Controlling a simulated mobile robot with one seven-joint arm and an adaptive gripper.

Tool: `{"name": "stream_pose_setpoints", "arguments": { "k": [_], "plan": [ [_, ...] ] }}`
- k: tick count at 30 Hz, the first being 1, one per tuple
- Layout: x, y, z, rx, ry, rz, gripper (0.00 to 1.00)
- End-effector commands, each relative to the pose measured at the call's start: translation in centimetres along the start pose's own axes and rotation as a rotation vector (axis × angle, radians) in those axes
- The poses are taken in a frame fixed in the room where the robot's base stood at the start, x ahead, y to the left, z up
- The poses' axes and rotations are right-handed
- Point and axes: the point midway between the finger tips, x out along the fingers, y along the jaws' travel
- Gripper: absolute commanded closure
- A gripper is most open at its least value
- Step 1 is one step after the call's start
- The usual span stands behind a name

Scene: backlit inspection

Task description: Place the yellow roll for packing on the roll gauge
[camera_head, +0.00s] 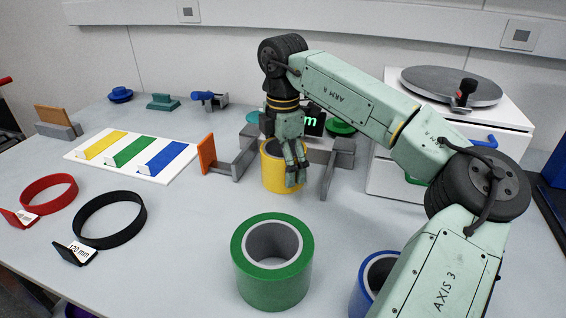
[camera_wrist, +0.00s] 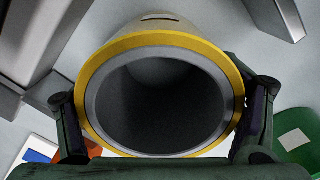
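The yellow roll (camera_head: 274,174) is a short upright ring with a grey core, and its open top fills the wrist view (camera_wrist: 160,40). My gripper (camera_head: 294,180) points down over it. In the wrist view my gripper (camera_wrist: 160,105) has one finger against each side of the roll. The roll gauge (camera_head: 338,166) is a grey caliper with two jaws reaching forward and a dark display partly hidden behind my wrist. The roll is between the two jaws, apart from the right one. Whether its base touches the table cannot be told.
A green roll (camera_head: 272,270) stands in front, with a blue roll (camera_head: 372,280) partly behind my arm. A red ring (camera_head: 48,198) and a black ring (camera_head: 110,222) lie at left. A white board (camera_head: 120,168) has coloured strips. A white drawer unit (camera_head: 400,165) stands right.

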Motion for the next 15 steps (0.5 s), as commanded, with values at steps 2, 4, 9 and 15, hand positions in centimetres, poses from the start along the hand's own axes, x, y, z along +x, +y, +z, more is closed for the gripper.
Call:
{"name": "stream_pose_setpoints", "arguments": {
  "k": [2,4,9,15],
  "plan": [
    [-0.03,-0.01,0.00,0.000,0.000,0.000,0.09],
    [-0.04,-0.01,0.00,0.000,0.000,0.000,0.05],
    [-0.04,-0.01,0.00,0.000,0.000,0.000,0.00],
    [-0.08,0.00,0.00,0.000,0.000,0.000,0.00]
  ]
}}
